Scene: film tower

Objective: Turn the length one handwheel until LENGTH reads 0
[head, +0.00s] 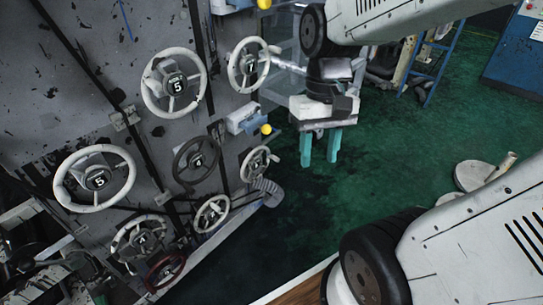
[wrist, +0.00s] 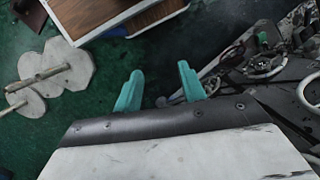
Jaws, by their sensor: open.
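Several handwheels stand on the grey panel at the left in the head view. A large pale wheel (head: 147,88) at the upper middle has a dark hub display with a 5 under a small word that I cannot read surely. Another large pale wheel (head: 62,196) at the left also shows a 5. Which one is length one cannot be told. My gripper (head: 320,158) points down with its teal fingers apart and empty, right of the panel and touching no wheel. The fingers also show in the wrist view (wrist: 160,72).
More wheels sit on the panel: a pale one (head: 232,72) at the upper right, a dark one (head: 178,163) and smaller ones lower down. Green floor (head: 400,165) is open to the right, with a pale round-based object (head: 472,176).

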